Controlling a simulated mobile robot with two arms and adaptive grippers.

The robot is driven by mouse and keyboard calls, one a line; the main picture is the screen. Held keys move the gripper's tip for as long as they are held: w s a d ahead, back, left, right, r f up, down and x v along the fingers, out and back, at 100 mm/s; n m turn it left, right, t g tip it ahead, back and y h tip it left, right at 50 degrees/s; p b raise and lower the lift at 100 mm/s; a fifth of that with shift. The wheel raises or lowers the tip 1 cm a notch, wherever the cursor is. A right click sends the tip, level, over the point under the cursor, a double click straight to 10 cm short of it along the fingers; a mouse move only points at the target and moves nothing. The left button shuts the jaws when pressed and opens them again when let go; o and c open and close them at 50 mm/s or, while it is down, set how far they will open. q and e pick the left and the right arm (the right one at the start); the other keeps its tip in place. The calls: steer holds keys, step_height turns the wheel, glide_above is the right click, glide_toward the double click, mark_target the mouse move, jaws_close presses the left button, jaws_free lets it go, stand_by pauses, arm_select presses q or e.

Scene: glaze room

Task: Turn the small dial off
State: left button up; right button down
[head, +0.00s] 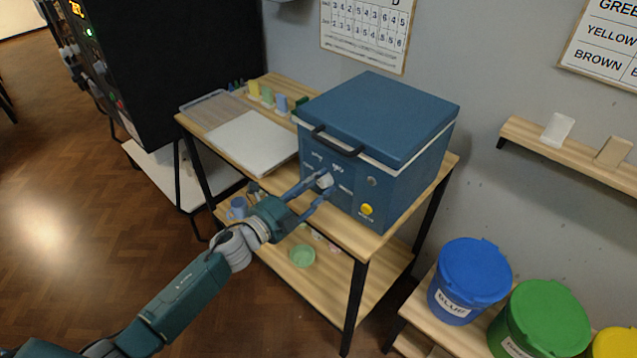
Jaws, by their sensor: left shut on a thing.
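The blue kiln-like box (385,110) stands on the wooden table, its lid shut, with a control panel on its front. My left gripper (322,187) reaches the left part of this panel, its two fingers shut around a pale dial (325,181). A smaller-looking grey dial (372,181) sits to the right on the same panel, apart from the fingers. The fingers partly cover the panel, and the markings are too small to read, so I cannot tell either dial's setting. My right gripper is not in view.
A yellow button (366,210) is low on the panel, and a black handle (337,141) juts from the lid. A white slab (253,142) lies on the table to the left. Blue (470,280) and green (540,318) lidded buckets stand at lower right.

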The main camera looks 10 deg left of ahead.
arm_select(q)
steer(key=shift+w+a+r, duration=0.25)
steer(key=shift+a+r, duration=0.05)
steer(key=o, duration=1)
steer(key=shift+f, duration=0.2)
steer(key=shift+s+d, duration=0.1)
steer(key=v, duration=1.2)
